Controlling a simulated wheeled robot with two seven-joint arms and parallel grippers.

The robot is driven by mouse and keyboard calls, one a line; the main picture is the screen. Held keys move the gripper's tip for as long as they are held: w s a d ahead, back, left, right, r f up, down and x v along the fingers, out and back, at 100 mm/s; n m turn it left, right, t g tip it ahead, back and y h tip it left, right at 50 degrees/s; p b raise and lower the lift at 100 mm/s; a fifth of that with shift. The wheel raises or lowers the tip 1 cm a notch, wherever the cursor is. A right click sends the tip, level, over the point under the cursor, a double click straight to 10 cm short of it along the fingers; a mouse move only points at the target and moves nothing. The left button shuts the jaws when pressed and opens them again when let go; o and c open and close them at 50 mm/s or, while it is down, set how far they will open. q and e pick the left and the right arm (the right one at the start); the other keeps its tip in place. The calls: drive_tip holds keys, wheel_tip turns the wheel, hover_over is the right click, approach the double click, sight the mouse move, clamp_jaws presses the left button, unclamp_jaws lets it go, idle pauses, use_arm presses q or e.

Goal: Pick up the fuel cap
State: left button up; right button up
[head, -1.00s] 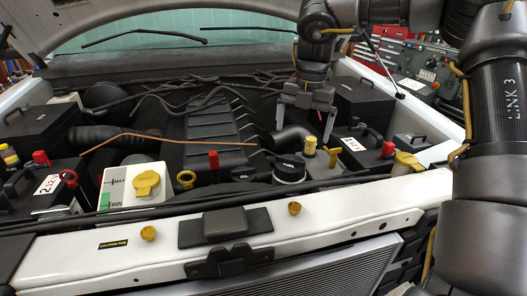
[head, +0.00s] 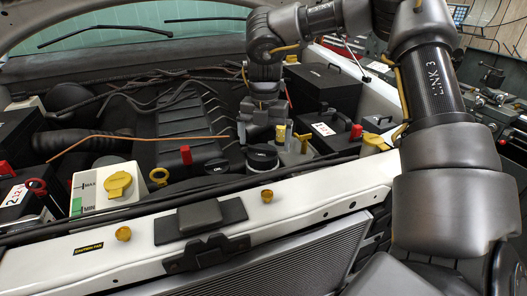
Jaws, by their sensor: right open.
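The fuel cap appears to be the round black cap (head: 262,157) with a small pale marking on top, in the middle of the engine bay in the head view. I cannot read the marking. My right gripper (head: 263,135) points down just above and behind this cap in the picture. Its fingers are apart and nothing shows between them. I cannot tell whether a fingertip touches anything. My left gripper is not in view.
Two yellow-topped fittings (head: 304,143) stand close to the right of the cap. The white front crossmember (head: 330,185) runs across in front.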

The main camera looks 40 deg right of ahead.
sight(263, 150)
drive_tip(key=f+p, duration=0.1)
drive_tip(key=f, duration=0.1)
drive_tip(key=w+f+p, duration=0.1)
drive_tip(key=f, duration=0.1)
drive_tip(key=shift+f, duration=0.4)
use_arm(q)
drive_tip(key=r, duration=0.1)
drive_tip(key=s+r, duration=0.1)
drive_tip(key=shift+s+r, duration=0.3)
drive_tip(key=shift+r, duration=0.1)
use_arm(e)
drive_tip(key=shift+s+r, duration=0.1)
drive_tip(key=shift+s, duration=0.1)
drive_tip(key=shift+c, duration=0.8)
drive_tip(key=shift+w, duration=0.1)
drive_tip(key=c, duration=0.8)
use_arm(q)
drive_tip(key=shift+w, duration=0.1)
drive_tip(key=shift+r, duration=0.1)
use_arm(e)
drive_tip(key=shift+r, duration=0.1)
